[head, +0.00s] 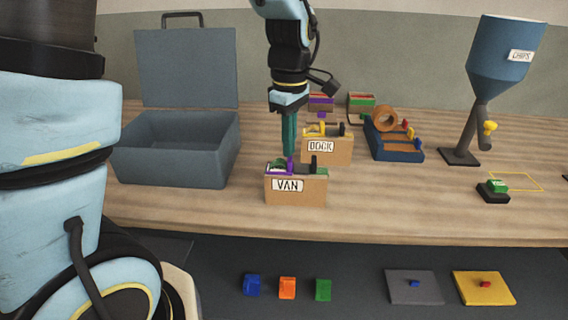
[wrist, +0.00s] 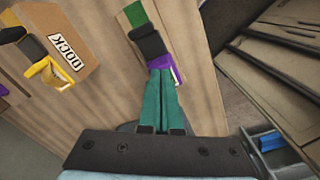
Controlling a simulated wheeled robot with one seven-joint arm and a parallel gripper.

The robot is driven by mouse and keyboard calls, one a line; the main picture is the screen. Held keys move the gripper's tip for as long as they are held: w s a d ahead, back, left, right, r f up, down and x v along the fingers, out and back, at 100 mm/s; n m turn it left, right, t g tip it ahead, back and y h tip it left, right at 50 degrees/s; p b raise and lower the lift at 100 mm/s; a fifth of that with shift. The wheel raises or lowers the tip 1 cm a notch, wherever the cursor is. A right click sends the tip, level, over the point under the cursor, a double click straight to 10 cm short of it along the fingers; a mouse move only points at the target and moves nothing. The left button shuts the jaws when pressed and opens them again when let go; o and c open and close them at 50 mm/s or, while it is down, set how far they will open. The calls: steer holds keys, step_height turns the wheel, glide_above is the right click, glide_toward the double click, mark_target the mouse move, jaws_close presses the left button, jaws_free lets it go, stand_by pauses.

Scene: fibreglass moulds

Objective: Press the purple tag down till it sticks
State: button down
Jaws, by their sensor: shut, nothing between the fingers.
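The purple tag (head: 290,163) is on top of the brown box labelled VAN (head: 308,191), near the bench's front edge. In the wrist view the purple tag (wrist: 158,62) shows just at my fingertips, partly hidden by them. My gripper (head: 289,155) points straight down with its teal fingers together and empty. Its tips (wrist: 161,72) are at the tag; I cannot tell whether they touch it. A black upright piece (head: 313,162) and a green part (wrist: 136,14) are also on the box top.
The box labelled DOCK (head: 342,152) with a yellow piece stands just behind. An open grey case (head: 180,170) is at left. A blue tray (head: 395,152) with a tape roll and a CHIPS hopper (head: 503,55) are at right.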

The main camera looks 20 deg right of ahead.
steer(key=shift+r+p, duration=2.45)
steer(key=shift+r, duration=0.55)
